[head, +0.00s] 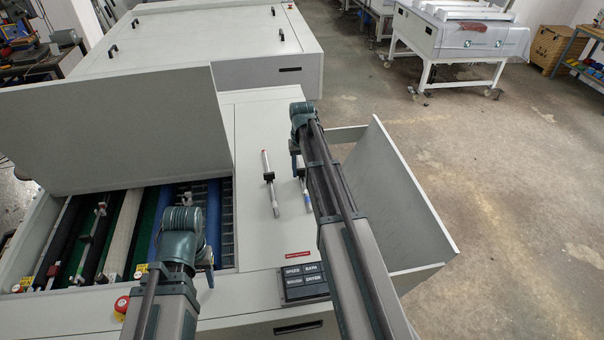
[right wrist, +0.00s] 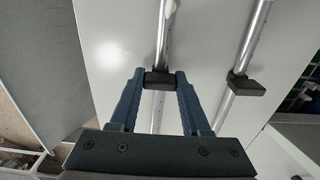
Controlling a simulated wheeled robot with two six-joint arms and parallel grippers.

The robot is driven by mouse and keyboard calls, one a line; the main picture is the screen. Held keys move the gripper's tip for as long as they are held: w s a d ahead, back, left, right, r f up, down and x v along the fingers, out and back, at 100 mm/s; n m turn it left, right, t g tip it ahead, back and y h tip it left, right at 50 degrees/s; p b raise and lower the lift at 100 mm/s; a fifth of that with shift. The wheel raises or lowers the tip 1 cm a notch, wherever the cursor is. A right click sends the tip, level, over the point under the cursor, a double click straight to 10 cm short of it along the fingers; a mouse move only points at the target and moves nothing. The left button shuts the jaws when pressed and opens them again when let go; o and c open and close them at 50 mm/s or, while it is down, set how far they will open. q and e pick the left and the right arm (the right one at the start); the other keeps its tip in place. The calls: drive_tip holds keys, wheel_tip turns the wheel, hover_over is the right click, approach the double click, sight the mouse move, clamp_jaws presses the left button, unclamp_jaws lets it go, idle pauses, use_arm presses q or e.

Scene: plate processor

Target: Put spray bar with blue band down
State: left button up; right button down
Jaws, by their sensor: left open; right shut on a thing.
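The spray bar with the blue band (head: 308,198) is over the light grey machine top, partly hidden behind my right arm. My right gripper (right wrist: 160,80) is shut on the black block of this bar in the right wrist view. I cannot tell whether the bar touches the top. In that view the bar (right wrist: 166,40) runs lengthwise between the fingers; its blue band is not clear there. A second spray bar with a red end (head: 269,185) lies to the left, apart from it; its black block shows in the right wrist view (right wrist: 246,86). My left gripper (head: 208,276) is open near the bay's front edge.
An open bay (head: 145,215) with rollers and a blue strip lies left of the bars. A raised panel (head: 110,125) stands behind it. An upright side panel (head: 400,190) borders the right. A red button (head: 122,304) and a keypad (head: 304,281) sit in front.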

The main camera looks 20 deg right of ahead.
sight(302, 169)
use_arm(q)
drive_tip(key=shift+f, duration=0.1)
use_arm(e)
drive_tip(key=shift+f, duration=0.1)
drive_tip(key=shift+c, duration=1.8)
unclamp_jaws()
wheel_tip(302, 169, up, 12)
drive_tip(key=p, duration=1.2)
use_arm(q)
wheel_tip(302, 169, up, 12)
use_arm(e)
drive_tip(key=s+a+n+h, duration=0.1)
drive_tip(key=s+a+n, duration=0.5)
drive_tip(key=s+a, duration=1.9)
drive_tip(key=shift+s+a+r, duration=0.2)
drive_tip(key=shift+s+a, duration=0.15)
drive_tip(key=shift+a, duration=0.75)
